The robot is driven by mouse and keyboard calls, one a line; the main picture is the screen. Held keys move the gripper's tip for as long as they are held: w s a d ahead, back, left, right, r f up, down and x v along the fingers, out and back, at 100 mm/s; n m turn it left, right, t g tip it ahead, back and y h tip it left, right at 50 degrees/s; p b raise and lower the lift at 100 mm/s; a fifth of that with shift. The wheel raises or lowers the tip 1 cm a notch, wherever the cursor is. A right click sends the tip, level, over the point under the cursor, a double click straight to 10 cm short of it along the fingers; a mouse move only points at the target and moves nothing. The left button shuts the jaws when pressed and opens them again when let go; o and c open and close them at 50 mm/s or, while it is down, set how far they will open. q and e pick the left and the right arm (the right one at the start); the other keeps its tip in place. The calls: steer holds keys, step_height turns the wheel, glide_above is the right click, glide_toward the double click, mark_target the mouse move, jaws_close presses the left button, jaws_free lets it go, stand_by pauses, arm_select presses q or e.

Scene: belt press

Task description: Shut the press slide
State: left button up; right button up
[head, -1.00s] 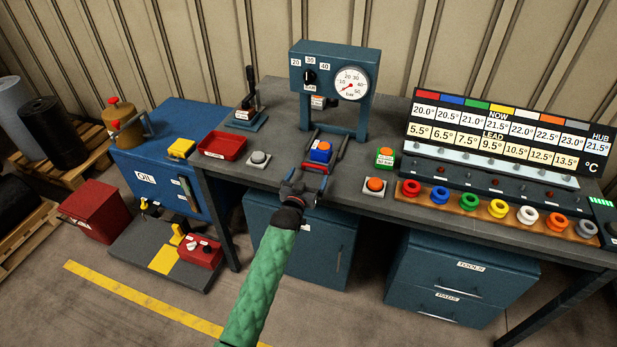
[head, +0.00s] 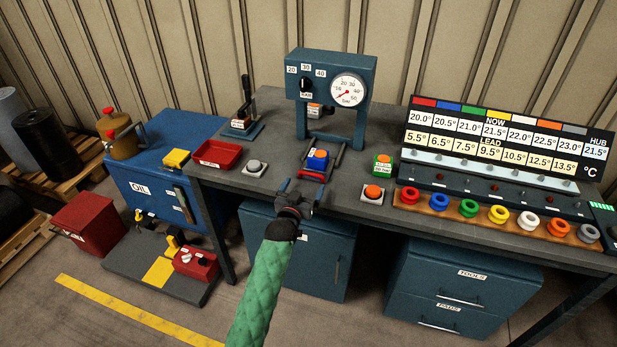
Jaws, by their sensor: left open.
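The press (head: 331,78) is a blue-grey frame with a dial gauge and a knob, standing on the workbench. Its slide (head: 311,175) shows a red front bar and sticks out from the press toward me between two dark rails. My left gripper (head: 300,186) is open, just in front of the red bar. Its fingers point at the bar and hold nothing; whether they touch it I cannot tell. My right gripper is out of view.
A grey button (head: 255,167) and red tray (head: 218,154) lie left of the slide. An orange button (head: 373,193) and green box (head: 383,163) lie right. A rack of coloured rings (head: 498,214) and a temperature board (head: 506,140) stand further right.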

mark_target(309, 175)
arm_select(q)
steer(key=shift+p+x, duration=0.8)
steer(key=shift+x, duration=1.95)
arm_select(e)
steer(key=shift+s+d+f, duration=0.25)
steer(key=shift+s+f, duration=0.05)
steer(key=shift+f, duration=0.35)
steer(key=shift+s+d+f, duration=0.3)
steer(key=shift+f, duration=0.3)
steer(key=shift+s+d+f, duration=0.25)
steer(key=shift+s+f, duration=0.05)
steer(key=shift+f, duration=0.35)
arm_select(q)
steer(key=c, duration=1.1)
steer(key=shift+w, duration=0.1)
steer(key=shift+w+d+f+b, duration=0.1)
steer(key=shift+w+b, duration=0.2)
steer(key=shift+b+x, duration=0.4)
steer(key=shift+x, duration=0.5)
steer(key=shift+w+d, duration=0.15)
steer(key=shift+w, duration=0.5)
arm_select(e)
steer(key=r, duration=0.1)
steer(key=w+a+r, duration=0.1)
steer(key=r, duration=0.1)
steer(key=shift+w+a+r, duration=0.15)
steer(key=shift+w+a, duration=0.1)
